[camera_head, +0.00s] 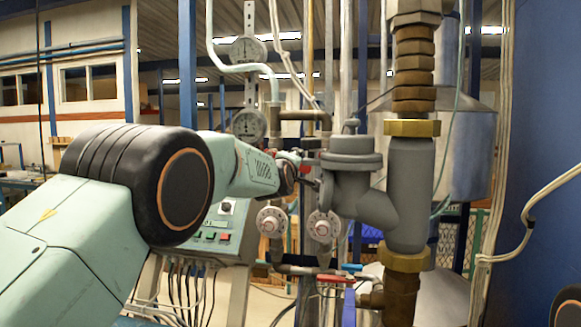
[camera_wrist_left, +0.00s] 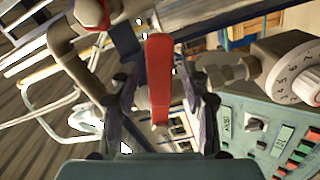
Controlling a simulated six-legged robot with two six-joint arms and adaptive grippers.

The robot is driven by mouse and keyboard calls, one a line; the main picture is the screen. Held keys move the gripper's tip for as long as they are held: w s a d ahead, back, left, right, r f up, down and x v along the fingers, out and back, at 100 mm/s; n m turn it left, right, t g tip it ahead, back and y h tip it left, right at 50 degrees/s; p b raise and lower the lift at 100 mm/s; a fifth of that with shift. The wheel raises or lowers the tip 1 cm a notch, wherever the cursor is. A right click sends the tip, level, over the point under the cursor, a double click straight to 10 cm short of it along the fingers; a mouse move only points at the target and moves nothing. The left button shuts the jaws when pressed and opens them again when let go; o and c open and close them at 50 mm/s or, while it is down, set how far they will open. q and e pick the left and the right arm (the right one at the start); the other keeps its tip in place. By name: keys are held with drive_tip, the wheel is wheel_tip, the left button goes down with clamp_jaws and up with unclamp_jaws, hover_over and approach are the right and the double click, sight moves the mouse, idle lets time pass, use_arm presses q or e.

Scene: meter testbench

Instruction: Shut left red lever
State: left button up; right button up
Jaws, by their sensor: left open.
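The red lever (camera_wrist_left: 159,80) stands out lengthwise in the left wrist view, between the two fingers of my left gripper (camera_wrist_left: 162,115). The gripper is open, with a finger on each side of the lever and gaps between. In the head view only a small red part of the lever (camera_head: 304,169) shows by the end of my left arm. My left gripper (camera_head: 312,182) is small and partly hidden there, in front of the pipes. My right gripper is out of view.
A grey regulator body (camera_head: 350,165) stands just right of the gripper. Two white-faced knobs (camera_head: 270,222) sit below it. Another red lever (camera_head: 335,278) is on the lower pipe. A button panel (camera_head: 218,228) stands at lower left.

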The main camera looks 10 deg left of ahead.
use_arm(q)
drive_tip(key=s, duration=0.7)
drive_tip(key=shift+s+r, duration=0.15)
drive_tip(key=shift+r, duration=0.1)
drive_tip(key=shift+f, duration=0.1)
